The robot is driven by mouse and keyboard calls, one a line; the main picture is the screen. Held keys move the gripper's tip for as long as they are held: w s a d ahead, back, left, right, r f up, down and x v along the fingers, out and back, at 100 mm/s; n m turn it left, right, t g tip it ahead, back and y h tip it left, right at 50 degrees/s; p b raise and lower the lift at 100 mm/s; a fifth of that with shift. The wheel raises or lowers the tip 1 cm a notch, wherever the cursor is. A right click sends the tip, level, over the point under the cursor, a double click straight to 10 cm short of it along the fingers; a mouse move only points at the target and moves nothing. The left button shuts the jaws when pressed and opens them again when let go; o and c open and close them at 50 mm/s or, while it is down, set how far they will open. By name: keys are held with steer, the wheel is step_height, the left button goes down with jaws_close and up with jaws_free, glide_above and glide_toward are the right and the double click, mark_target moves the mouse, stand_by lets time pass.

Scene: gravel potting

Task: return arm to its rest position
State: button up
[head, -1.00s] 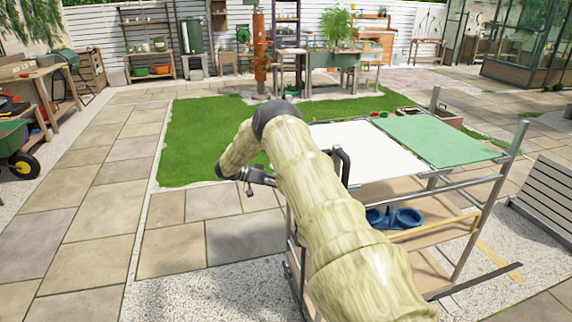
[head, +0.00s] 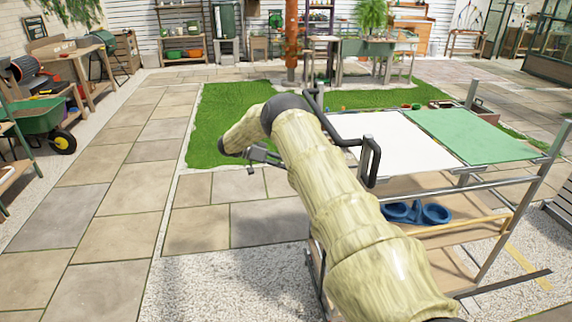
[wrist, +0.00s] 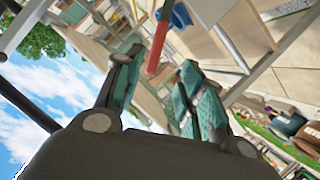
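My arm, in a pale woven sleeve, reaches out from the bottom of the head view and bends at a dark joint. My gripper (head: 264,156) is beyond that bend, left of the cart and above the paving. In the wrist view its two fingers (wrist: 160,78) with teal pads stand apart. Nothing is held between them; a red bar behind the gap appears to be background. The wrist view is tilted, with sky at its left.
A metal cart with a white top panel (head: 392,140) and a green panel (head: 470,136) stands close at right. Its black handle (head: 374,160) is beside my arm. A green wheelbarrow (head: 38,114) stands far left. Paving (head: 110,215) at left is clear.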

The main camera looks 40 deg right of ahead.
stand_by(0.3)
steer(key=w+a+f+n+t+h, duration=0.3)
steer(key=a+f+n+t+h, duration=0.3)
steer(key=a+f+n+t, duration=0.6)
steer(key=s+a+f+n+t+y, duration=0.3)
steer(key=s+a+f+y, duration=0.3)
steer(key=a+f, duration=0.4)
steer(key=s+a+f+n+t+y, duration=0.2)
steer(key=s+a+f+y, duration=0.1)
steer(key=s+a+f, duration=0.7)
steer(key=s+a+r+n+g+y, duration=0.1)
steer(key=s+a, duration=0.4)
steer(key=s, duration=0.6)
steer(key=s+a+r+n+g+y, duration=0.1)
steer(key=s+a+g+y, duration=0.2)
steer(key=s, duration=0.8)
steer(key=s+a+r+n+g+y, duration=0.1)
steer(key=s+a+g+y, duration=0.1)
steer(key=s+a, duration=0.5)
steer(key=s, duration=0.4)
steer(key=shift+s+a+g+y, duration=0.2)
steer(key=shift+g+y, duration=0.1)
steer(key=shift+y, duration=0.1)
steer(key=shift+d, duration=0.1)
steer(key=shift+c, duration=0.4)
